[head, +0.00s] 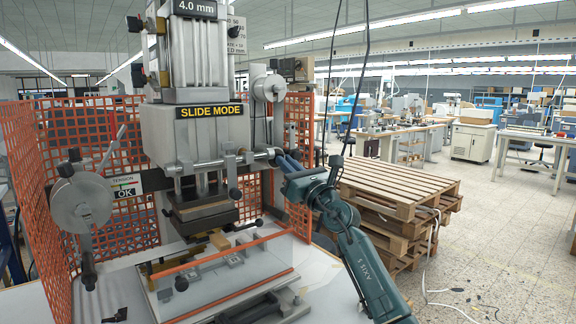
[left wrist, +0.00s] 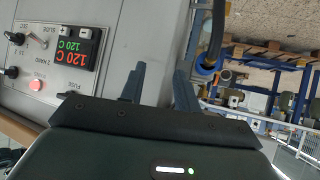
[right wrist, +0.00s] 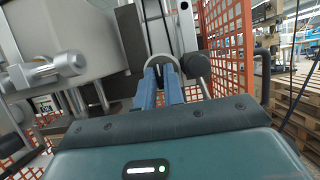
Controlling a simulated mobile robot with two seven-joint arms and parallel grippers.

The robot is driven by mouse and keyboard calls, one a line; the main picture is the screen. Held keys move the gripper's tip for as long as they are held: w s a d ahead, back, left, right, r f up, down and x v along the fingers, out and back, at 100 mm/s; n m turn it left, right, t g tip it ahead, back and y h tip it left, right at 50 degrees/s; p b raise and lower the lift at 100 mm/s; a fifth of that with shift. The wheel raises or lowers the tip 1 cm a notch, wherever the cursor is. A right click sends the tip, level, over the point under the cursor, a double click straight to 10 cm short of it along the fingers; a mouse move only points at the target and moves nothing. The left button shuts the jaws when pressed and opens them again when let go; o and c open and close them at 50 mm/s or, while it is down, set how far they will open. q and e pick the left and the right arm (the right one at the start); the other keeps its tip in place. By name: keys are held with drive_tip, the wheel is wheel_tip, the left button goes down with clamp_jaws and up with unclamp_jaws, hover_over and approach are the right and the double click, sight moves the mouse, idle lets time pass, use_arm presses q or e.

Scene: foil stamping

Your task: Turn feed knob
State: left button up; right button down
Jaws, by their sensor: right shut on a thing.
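The press (head: 190,135) with the "SLIDE MODE" label stands at centre left in the head view. My right gripper (head: 280,158) is at the right side of the press, at the end of its horizontal shaft. In the right wrist view my right gripper (right wrist: 161,78) is shut on a round grey knob (right wrist: 161,60), seemingly the feed knob; the fingers hide much of it. My left gripper (left wrist: 158,75) is open and empty in the left wrist view, in front of a grey control panel (left wrist: 110,20). It is out of the head view.
An orange mesh guard (head: 85,130) surrounds the press. Stacked wooden pallets (head: 395,190) stand to the right, with open floor beyond.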

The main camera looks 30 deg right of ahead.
use_arm(q)
drive_tip(key=shift+f, duration=0.1)
drive_tip(key=shift+n+t+h, duration=0.4)
drive_tip(key=shift+t+h, duration=0.1)
drive_tip(key=shift+h, duration=0.3)
drive_tip(key=f+b, duration=0.1)
drive_tip(key=b, duration=0.3)
drive_tip(key=d+f+b, duration=0.1)
drive_tip(key=f+b, duration=0.1)
drive_tip(key=b, duration=0.1)
drive_tip(key=w+d+f+b, duration=0.1)
drive_tip(key=b, duration=0.3)
drive_tip(key=shift+f+b, duration=0.3)
drive_tip(key=shift+f, duration=0.05)
use_arm(e)
drive_tip(key=n+g+y, duration=0.1)
drive_tip(key=n+y, duration=0.1)
drive_tip(key=n, duration=0.4)
drive_tip(key=n+g+y, duration=0.2)
drive_tip(key=n, duration=0.4)
drive_tip(key=n+g+y, duration=0.2)
drive_tip(key=n+y, duration=0.1)
drive_tip(key=n, duration=0.3)
drive_tip(key=shift+d+r, duration=0.25)
use_arm(q)
drive_tip(key=shift+w+d+r, duration=0.1)
